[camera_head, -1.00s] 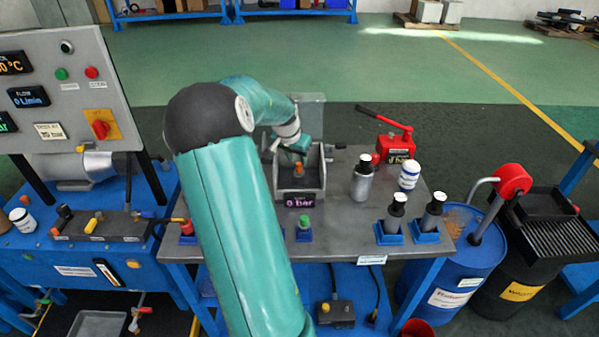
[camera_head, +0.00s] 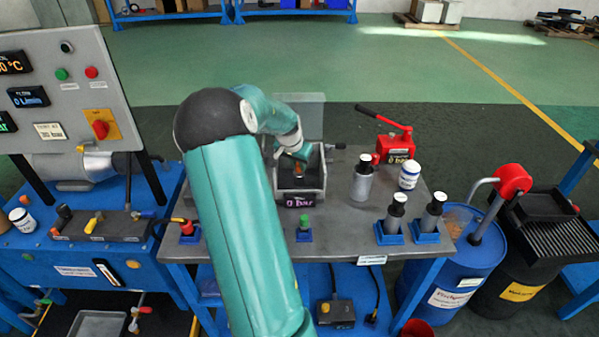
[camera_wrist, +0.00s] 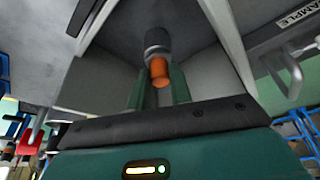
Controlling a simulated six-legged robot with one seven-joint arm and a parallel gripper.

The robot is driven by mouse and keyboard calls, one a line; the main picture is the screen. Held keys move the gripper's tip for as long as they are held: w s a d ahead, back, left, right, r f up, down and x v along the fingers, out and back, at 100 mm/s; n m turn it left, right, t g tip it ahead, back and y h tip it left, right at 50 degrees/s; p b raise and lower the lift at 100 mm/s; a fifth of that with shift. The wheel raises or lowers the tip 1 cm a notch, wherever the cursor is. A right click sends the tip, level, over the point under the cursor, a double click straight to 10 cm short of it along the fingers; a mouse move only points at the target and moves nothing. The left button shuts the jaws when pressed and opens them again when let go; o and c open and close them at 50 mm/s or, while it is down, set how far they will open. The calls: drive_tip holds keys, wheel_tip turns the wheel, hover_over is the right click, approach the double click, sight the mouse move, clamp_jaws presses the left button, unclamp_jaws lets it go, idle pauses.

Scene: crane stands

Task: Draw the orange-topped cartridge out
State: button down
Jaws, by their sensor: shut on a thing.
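The orange-topped cartridge (camera_wrist: 159,72) shows in the wrist view, its orange top between my fingers and its grey collar beyond. In the head view its orange top (camera_head: 297,169) shows small inside the grey open-topped box (camera_head: 301,194). My gripper (camera_wrist: 160,88) is shut on the orange top, with one green finger on each side. In the head view my gripper (camera_head: 299,158) reaches down into the box from above. The lower body of the cartridge is hidden, and I cannot tell how deep it sits.
The box has a raised clear lid (camera_head: 303,112) behind and a pressure display (camera_head: 299,201) in front. A green-topped piece (camera_head: 304,223) stands before it. A grey bottle (camera_head: 362,178), a white jar (camera_head: 409,176) and a red hand pump (camera_head: 396,148) stand to the right.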

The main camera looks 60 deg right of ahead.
drive_tip(key=shift+r, duration=0.15)
drive_tip(key=shift+r, duration=3.35)
